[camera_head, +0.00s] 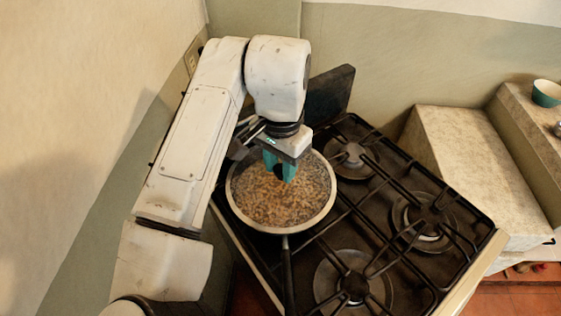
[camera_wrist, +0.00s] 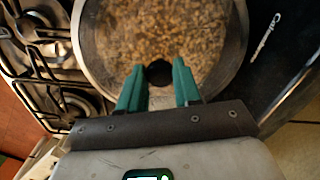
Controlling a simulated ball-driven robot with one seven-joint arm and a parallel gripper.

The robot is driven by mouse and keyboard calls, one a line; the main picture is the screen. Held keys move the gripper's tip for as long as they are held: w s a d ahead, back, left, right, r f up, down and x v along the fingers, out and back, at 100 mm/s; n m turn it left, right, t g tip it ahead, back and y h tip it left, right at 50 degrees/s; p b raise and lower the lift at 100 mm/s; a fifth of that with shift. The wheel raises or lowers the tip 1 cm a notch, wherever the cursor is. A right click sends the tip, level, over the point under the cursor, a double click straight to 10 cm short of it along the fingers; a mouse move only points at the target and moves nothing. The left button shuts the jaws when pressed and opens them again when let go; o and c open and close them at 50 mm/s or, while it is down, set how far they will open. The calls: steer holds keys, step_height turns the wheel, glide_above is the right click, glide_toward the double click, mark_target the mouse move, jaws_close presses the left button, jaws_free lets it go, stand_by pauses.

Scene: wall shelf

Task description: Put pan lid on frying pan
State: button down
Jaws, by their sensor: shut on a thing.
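The frying pan (camera_head: 287,268) stands on the left side of the stove, its dark handle pointing towards the front. The clear pan lid (camera_head: 305,200) is over the pan, and brown grainy food shows through it. It also shows in the wrist view (camera_wrist: 205,40) with a black knob (camera_wrist: 159,73). My gripper (camera_head: 279,175) is over the lid's middle, its teal fingers shut on the knob from both sides. The lid's outline lies closely over the pan's; I cannot tell whether it rests on the rim or hangs just above it.
The stove (camera_head: 350,245) has several burners under black grates, with the right side clear. A dark upright panel (camera_head: 328,95) stands behind the pan. A stone counter (camera_head: 465,165) is on the right, with a teal bowl (camera_head: 546,94) beyond. A wall is close on the left.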

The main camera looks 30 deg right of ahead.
steer(key=shift+f, duration=0.1)
stand_by(0.3)
steer(key=shift+c, duration=1.5)
jaws_free()
steer(key=shift+r+p, duration=3.1)
steer(key=shift+r, duration=0.4)
